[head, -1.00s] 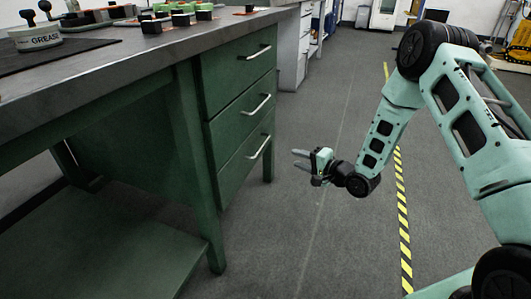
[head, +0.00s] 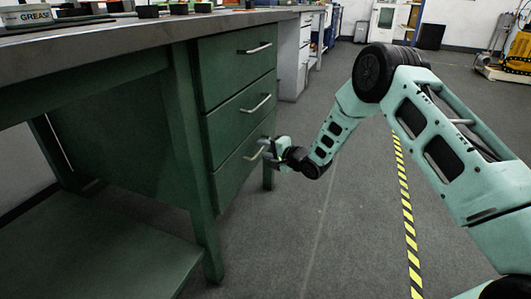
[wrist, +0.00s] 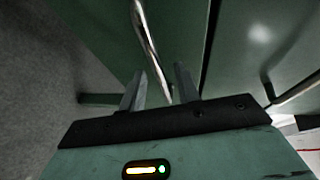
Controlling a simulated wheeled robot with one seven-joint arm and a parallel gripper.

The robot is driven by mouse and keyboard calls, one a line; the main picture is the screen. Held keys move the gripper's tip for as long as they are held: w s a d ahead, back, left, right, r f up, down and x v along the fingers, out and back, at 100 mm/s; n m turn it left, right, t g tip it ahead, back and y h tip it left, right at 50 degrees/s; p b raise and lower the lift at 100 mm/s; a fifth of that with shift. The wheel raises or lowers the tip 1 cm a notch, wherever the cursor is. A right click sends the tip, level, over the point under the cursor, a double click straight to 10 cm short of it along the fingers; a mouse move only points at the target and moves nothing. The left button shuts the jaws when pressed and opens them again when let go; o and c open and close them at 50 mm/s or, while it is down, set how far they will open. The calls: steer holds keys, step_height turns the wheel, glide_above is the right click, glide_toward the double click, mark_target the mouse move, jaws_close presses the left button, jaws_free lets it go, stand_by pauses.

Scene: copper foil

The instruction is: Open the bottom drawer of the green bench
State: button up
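The green bench (head: 187,140) stands at the left with a stack of three drawers. The bottom drawer (head: 232,180) looks closed, with its front level with the drawers above. Its metal bar handle (head: 254,154) is partly hidden by my gripper in the head view. My gripper (head: 266,148) is at this handle, in front of the drawer. In the wrist view, the two fingers of my gripper (wrist: 160,88) are apart, and the handle (wrist: 147,38) runs down between them. I cannot tell whether either finger touches it.
The middle drawer (head: 238,118) and top drawer (head: 236,66) are shut above, with bar handles. A bench leg (head: 200,180) stands left of the drawers. The floor (head: 320,250) to the right is open, crossed by yellow-black tape (head: 405,205).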

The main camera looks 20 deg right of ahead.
jaws_close()
steer(key=s+d+p, duration=0.6)
steer(key=s+d, duration=0.3)
steer(key=d, duration=0.3)
steer(key=s+d+p, duration=0.6)
steer(key=s+d, duration=0.3)
steer(key=d, duration=0.4)
steer(key=shift+s+d, duration=0.2)
steer(key=shift+s, duration=0.1)
jaws_free()
steer(key=p+v, duration=0.4)
steer(key=v, duration=1.3)
